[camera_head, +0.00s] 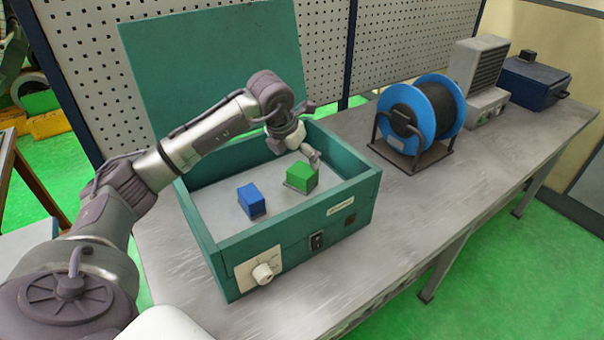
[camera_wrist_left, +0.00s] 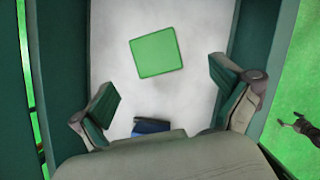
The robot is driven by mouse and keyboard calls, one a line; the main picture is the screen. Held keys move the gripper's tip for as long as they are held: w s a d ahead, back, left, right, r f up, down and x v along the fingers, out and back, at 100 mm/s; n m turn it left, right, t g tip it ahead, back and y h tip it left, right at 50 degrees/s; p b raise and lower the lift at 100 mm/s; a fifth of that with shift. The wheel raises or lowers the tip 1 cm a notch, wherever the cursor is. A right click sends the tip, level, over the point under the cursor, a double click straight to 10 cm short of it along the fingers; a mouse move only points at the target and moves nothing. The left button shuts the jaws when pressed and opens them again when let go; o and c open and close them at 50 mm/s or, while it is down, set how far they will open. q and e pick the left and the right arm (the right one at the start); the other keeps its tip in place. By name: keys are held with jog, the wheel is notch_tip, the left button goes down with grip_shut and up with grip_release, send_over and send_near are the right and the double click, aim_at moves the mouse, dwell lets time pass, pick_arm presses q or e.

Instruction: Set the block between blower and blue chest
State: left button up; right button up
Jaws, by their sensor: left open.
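A green block (camera_head: 302,177) and a blue block (camera_head: 251,200) sit apart on the pale floor of an open green box. My left gripper (camera_head: 303,150) is open and hangs down at the green block. In the left wrist view the green block (camera_wrist_left: 156,52) lies a little beyond my open fingertips (camera_wrist_left: 165,78), not between them. The blue block (camera_wrist_left: 151,126) is partly hidden by the gripper body there. The blower (camera_head: 479,78), a grey unit with a slatted front, stands far back right. The blue chest (camera_head: 535,82) is just right of it. My right gripper is not in view.
The green box (camera_head: 358,186) has raised walls and an upright lid (camera_head: 215,62). A blue cable reel (camera_head: 437,104) on a stand is between the box and the blower. Blower and chest stand close together. The bench front (camera_head: 482,163) is clear.

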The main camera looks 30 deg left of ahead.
aim_at(302, 169)
pick_arm(q)
jog(key=shift+x, duration=1.25)
jog(key=shift+w+a+f+p, duration=0.2)
jog(key=shift+w+f+p, duration=0.2)
jog(key=shift+p, duration=0.25)
jog(key=p+x, duration=0.1)
jog(key=x, duration=0.2)
jog(key=shift+w+f+p, duration=0.1)
jog(key=shift+f+p, duration=0.1)
jog(key=shift+p, duration=0.1)
jog(key=shift+w+f, duration=0.2)
jog(key=shift+f, duration=0.2)
jog(key=shift+s, duration=0.1)
jog(key=c, duration=0.3)
jog(key=shift+r, duration=0.15)
jog(key=c, duration=1.3)
